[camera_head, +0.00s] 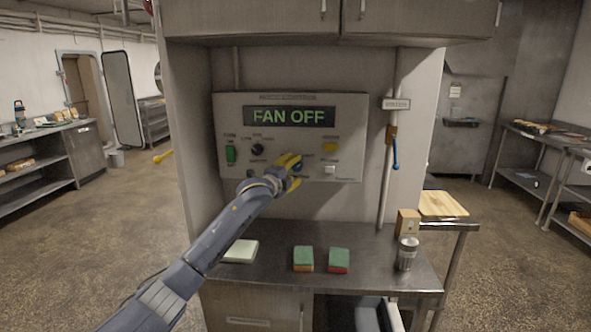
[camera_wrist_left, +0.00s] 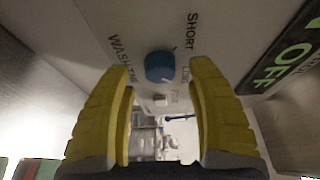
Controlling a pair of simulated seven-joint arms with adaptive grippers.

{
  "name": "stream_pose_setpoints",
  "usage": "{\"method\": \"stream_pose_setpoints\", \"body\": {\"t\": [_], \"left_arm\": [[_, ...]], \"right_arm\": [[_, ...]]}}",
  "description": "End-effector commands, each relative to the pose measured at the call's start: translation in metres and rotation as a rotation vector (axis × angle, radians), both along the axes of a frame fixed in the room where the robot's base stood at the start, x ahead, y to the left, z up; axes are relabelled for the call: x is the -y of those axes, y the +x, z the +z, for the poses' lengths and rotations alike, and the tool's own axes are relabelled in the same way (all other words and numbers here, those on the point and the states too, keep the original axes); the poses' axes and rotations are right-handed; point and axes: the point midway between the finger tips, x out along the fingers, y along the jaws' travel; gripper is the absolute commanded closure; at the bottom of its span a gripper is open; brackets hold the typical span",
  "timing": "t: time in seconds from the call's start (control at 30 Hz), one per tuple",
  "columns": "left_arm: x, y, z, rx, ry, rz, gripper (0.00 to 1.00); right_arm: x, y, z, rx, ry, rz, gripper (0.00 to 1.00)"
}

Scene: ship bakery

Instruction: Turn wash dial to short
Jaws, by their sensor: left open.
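The wash dial (camera_wrist_left: 159,67) is a round blue knob on the grey control panel (camera_head: 350,110). In the left wrist view, labels reading "WASH" and "SHORT" are printed beside it; another label is partly hidden. I cannot tell for sure where the dial points. My left gripper (camera_head: 291,165) is at the lower middle of the panel and covers most of the dial in the head view. In the left wrist view its yellow fingers (camera_wrist_left: 160,72) are open, one on each side of the dial; contact cannot be made out. My right gripper is not in view.
The panel's display (camera_head: 290,116) reads "FAN OFF". A black dial (camera_head: 257,149), a green switch (camera_head: 231,154) and a yellow button (camera_head: 330,147) sit nearby. A blue-handled valve (camera_head: 395,152) is at right. Sponges (camera_head: 303,258) and a shaker (camera_head: 406,254) stand on the counter below.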

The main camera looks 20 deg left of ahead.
Motion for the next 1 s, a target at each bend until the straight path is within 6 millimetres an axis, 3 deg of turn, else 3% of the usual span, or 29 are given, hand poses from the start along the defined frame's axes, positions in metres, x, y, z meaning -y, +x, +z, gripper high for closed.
{"method": "stream_pose_setpoints", "body": {"t": [0.23,0.63,1.0], "left_arm": [[0.003,0.012,0.0,0.0,0.0,0.0,0.43],[0.003,0.014,0.0,0.0,0.0,0.0,0.41],[0.003,0.014,0.0,0.0,0.0,0.0,0.84]], "right_arm": [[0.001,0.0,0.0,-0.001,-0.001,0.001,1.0],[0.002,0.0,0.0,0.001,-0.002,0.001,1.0],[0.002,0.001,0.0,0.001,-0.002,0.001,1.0]]}}
